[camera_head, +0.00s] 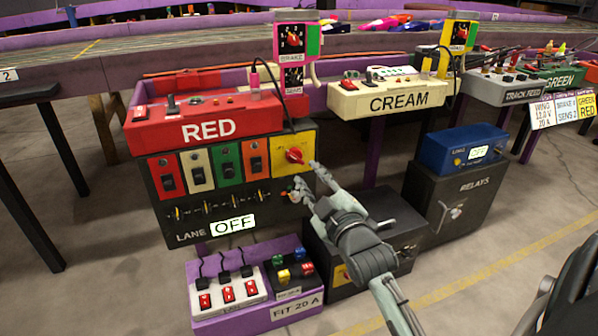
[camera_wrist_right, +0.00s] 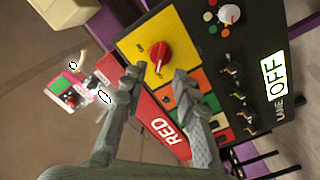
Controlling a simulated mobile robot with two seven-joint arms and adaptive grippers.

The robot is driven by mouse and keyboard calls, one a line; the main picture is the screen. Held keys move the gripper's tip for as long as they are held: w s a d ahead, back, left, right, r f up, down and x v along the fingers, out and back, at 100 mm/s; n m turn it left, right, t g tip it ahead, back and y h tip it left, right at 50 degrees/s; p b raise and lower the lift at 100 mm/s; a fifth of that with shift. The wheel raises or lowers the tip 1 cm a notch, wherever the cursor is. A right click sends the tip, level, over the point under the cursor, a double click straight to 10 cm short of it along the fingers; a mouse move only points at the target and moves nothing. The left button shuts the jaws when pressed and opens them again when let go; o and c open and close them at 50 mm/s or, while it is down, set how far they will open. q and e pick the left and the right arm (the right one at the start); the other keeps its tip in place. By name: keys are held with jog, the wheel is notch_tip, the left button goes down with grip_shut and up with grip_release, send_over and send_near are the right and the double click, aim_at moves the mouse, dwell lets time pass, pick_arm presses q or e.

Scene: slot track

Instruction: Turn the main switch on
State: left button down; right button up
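The main switch appears to be the red rotary knob (camera_head: 296,155) on a yellow plate at the upper right of the black lane panel (camera_head: 160,187). In the right wrist view the red knob (camera_wrist_right: 160,57) lies just beyond the fingertips. My right gripper (camera_head: 306,179) is in front of the panel, slightly below and right of the knob. The right wrist view shows its two fingers (camera_wrist_right: 157,77) spread apart with nothing between them. The panel's display (camera_head: 233,225) reads OFF. My left gripper is not in view.
Several coloured rocker switches (camera_head: 198,169) sit left of the knob, below the RED box (camera_head: 205,122). A dark box (camera_head: 400,215) stands beneath my right arm. A blue unit (camera_head: 465,148) sits on the relays cabinet (camera_head: 465,195). A cable hangs near the knob.

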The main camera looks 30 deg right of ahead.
aim_at(297, 160)
jog(key=b+x, duration=0.1)
jog(key=x, duration=0.5)
jog(key=shift+w, duration=0.1)
jog(key=shift+c, duration=0.3)
grip_shut()
